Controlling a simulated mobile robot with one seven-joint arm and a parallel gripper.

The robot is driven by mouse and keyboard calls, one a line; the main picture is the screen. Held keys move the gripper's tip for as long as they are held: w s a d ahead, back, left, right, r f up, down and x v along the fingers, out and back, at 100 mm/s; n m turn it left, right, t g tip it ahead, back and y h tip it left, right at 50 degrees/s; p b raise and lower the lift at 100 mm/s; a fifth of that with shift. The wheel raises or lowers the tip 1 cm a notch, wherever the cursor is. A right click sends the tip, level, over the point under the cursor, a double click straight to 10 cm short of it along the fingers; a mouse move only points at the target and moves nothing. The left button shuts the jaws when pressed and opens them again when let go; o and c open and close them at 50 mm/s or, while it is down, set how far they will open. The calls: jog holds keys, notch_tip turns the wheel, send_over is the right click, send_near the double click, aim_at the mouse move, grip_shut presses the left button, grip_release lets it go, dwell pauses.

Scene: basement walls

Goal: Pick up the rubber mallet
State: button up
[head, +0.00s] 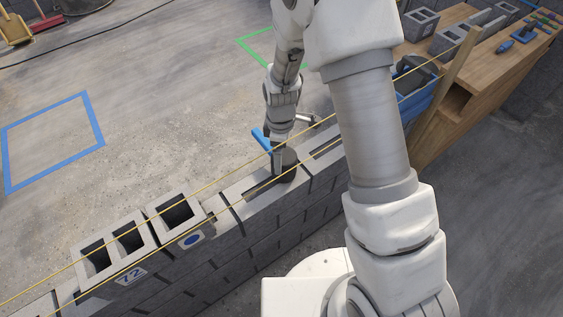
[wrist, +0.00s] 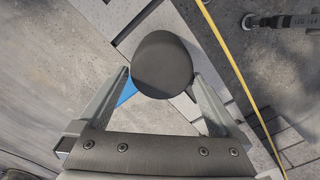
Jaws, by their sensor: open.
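The rubber mallet's dark round head (head: 286,160) is on top of the grey block wall, below the end of my arm. In the wrist view the dark head (wrist: 161,62) lies at and just beyond my fingertips, between the two fingers in the picture. My gripper (wrist: 161,78) is open, with a finger on either side of it; I cannot tell whether they touch it. In the head view my gripper (head: 278,158) is partly hidden against the mallet. A blue piece (head: 261,140) sticks out to the left; I cannot tell if it belongs to the mallet.
Yellow strings (head: 215,187) run along the wall (head: 235,225); one passes right of my gripper in the wrist view (wrist: 235,70). Hollow blocks (head: 112,247) stand on the wall at left. A metal tool (wrist: 282,21) lies nearby. A wooden bench (head: 470,95) with blocks stands at right.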

notch_tip(320, 180, down, 4)
jog(key=shift+r+b, duration=0.1)
jog(key=shift+b, duration=0.25)
jog(key=c, duration=1.6)
jog(key=shift+r, duration=0.2)
